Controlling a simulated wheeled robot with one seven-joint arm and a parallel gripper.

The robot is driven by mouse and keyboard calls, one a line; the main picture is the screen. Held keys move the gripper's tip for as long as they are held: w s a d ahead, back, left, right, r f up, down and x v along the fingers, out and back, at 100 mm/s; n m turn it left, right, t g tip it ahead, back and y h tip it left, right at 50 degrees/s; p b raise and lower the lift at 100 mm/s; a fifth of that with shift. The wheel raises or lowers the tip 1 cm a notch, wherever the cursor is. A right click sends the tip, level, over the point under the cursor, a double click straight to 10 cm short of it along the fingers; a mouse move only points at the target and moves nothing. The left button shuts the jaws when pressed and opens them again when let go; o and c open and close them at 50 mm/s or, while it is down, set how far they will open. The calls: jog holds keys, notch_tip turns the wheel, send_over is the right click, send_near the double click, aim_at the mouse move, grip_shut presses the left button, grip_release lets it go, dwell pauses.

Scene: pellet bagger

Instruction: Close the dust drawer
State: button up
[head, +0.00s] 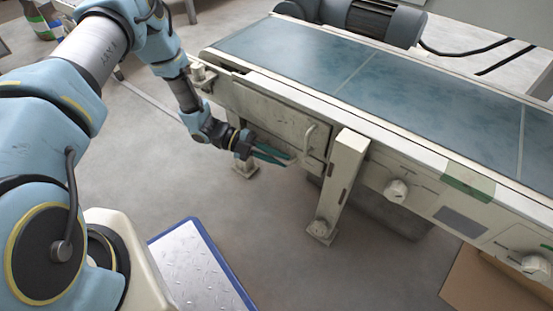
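The dust drawer (275,119) is a cream, scuffed front panel under the blue conveyor belt, with an upright bar handle (309,139) near its right end. The panel seems to stand a little proud of the frame, but I cannot tell how far it is out. My gripper (291,161) is at the drawer's lower edge, left of and below the handle. Its two teal fingers point right, look parted and have nothing visible between them. I cannot tell whether they touch the panel.
The conveyor (310,62) runs above the drawer. A frame leg (341,185) stands just right of the handle. Control knobs (396,190) are farther right. A blue-edged metal plate (195,270) and a cardboard box (490,285) are on the floor, with clear floor between.

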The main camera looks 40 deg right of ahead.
jog(key=o, duration=0.5)
jog(key=shift+d+r, duration=0.1)
jog(key=shift+d, duration=0.05)
jog(key=shift+c, duration=0.2)
jog(key=p+v, duration=0.2)
jog(key=v, duration=0.9)
